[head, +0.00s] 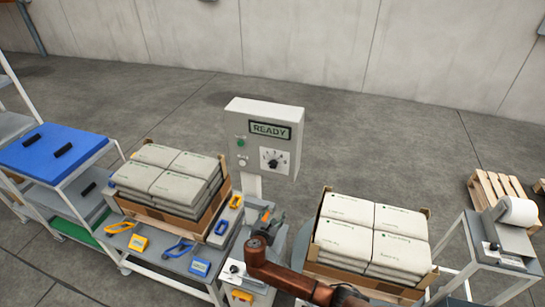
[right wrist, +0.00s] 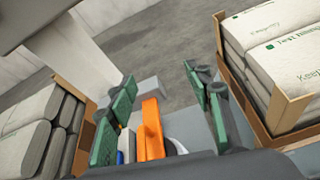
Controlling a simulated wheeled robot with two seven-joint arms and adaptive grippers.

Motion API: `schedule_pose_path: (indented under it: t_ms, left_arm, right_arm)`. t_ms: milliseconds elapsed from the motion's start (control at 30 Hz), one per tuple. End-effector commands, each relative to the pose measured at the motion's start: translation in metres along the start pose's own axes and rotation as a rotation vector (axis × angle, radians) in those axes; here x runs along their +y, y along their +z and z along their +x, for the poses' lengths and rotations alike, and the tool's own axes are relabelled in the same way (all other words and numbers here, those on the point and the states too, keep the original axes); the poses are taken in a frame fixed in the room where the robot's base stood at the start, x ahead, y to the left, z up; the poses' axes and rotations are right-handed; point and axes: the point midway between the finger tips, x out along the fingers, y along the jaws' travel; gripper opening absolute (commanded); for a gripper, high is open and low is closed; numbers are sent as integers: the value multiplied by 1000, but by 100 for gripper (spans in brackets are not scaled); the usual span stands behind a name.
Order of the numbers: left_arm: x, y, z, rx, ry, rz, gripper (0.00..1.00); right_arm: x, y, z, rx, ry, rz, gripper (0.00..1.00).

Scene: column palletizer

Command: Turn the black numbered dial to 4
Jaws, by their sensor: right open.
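The black dial (head: 272,162) sits on a white scale plate on the front of a grey control box (head: 260,124). Small marks ring the dial, but its numbers and setting are too small to read. The box display reads READY. My right gripper (head: 268,217) is below the box, apart from the dial. In the right wrist view my right gripper (right wrist: 162,88) has its two green-padded fingers spread with nothing gripped between them. The dial is not visible in that view. My left gripper is not in view.
Cartons of stacked bags stand left (head: 203,233) and right (head: 431,283) of the box post. Yellow and blue tools lie on the bench. An orange object (right wrist: 151,125) shows behind my right fingers. A blue-topped cart (head: 55,160) stands far left. A green button (head: 241,143) is left of the dial.

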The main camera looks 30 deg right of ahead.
Motion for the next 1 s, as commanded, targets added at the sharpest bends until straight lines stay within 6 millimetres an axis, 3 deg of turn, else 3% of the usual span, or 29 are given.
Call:
schedule_pose_path:
  t_ms: [33, 100, 200, 300, 467, 800, 1000]
  left_arm:
    - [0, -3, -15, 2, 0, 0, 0]
    - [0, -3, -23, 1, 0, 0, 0]
    - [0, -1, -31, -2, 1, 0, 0]
    - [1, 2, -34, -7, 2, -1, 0]
    - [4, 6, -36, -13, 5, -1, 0]
    - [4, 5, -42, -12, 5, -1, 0]
    - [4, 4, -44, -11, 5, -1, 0]
  right_arm:
    - [22, 53, -16, -79, 14, -52, 47]
    - [40, 101, -34, -174, 15, -126, 47]
    - [58, 149, -55, -274, 6, -201, 47]
    - [66, 176, -68, -333, -5, -245, 47]
    - [69, 189, -64, -359, -13, -266, 47]
    - [71, 206, -15, -356, -13, -265, 47]
    - [71, 210, -1, -354, -11, -263, 47]
